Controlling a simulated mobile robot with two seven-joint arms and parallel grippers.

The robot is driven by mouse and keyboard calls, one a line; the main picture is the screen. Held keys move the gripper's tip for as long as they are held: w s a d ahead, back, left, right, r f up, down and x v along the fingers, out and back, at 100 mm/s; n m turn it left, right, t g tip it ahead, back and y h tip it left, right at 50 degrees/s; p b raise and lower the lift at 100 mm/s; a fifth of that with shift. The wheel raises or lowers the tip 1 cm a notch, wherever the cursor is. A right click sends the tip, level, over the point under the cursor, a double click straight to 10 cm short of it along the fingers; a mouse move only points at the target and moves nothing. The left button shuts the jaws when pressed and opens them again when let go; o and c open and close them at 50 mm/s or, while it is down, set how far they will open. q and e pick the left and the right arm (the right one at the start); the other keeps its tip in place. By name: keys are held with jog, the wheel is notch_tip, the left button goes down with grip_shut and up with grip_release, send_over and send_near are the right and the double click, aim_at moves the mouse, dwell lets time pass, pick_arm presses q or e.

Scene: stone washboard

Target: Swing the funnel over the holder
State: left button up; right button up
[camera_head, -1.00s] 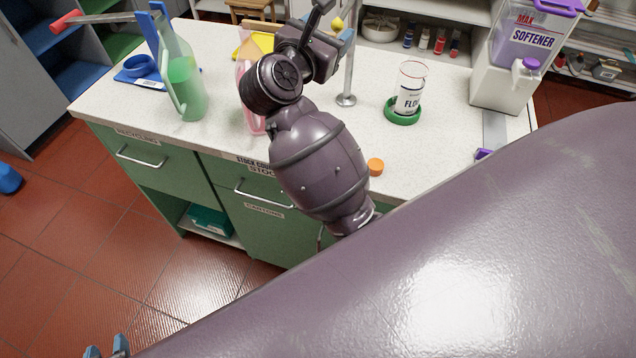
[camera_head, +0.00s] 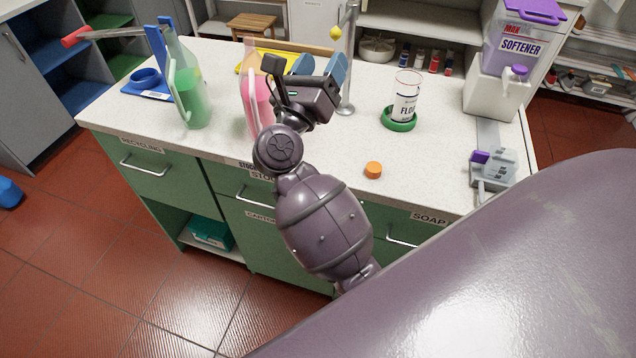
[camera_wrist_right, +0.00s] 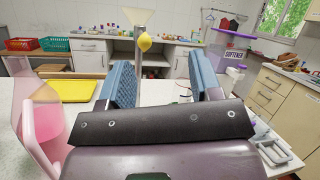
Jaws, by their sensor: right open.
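The pale funnel (camera_wrist_right: 138,17) shows in the right wrist view above a metal post (camera_head: 349,65). A yellow knob (camera_head: 336,33) hangs beside the post, below the funnel; in the right wrist view the knob (camera_wrist_right: 144,42) appears between my fingers, ahead of them. The funnel is not clear in the head view. A green ring (camera_head: 399,124), seemingly the holder, sits right of the post around a clear jar labelled "FLO" (camera_head: 404,100). My right gripper (camera_head: 320,67) is open and empty, over the counter in front of the post; its blue pads show in the wrist view (camera_wrist_right: 163,78). My left gripper is out of view.
A green jug (camera_head: 188,95) and a pink jug (camera_head: 259,100) stand on the white counter (camera_head: 330,140) to the left. An orange cap (camera_head: 373,170) lies near the front edge. A softener container (camera_head: 513,50) stands at the right. The counter between cap and ring is clear.

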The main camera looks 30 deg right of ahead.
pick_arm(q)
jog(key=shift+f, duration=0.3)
pick_arm(e)
jog(key=s+a+f+m+t+y, duration=0.2)
jog(key=f+m+y, duration=0.7)
jog(key=m, duration=0.9)
jog(key=s+a+f+m+t+y, duration=0.2)
jog(key=s+f+m+t+y, duration=0.2)
jog(key=f+m+y, duration=0.6)
notch_tip(320, 180, down, 2)
jog(key=m+t, duration=0.1)
jog(key=m, duration=0.6)
jog(key=shift+a+m+t+y, duration=0.15)
jog(key=shift+m+t+y, duration=0.15)
jog(key=shift+m+t, duration=0.1)
jog(key=shift+f, duration=0.1)
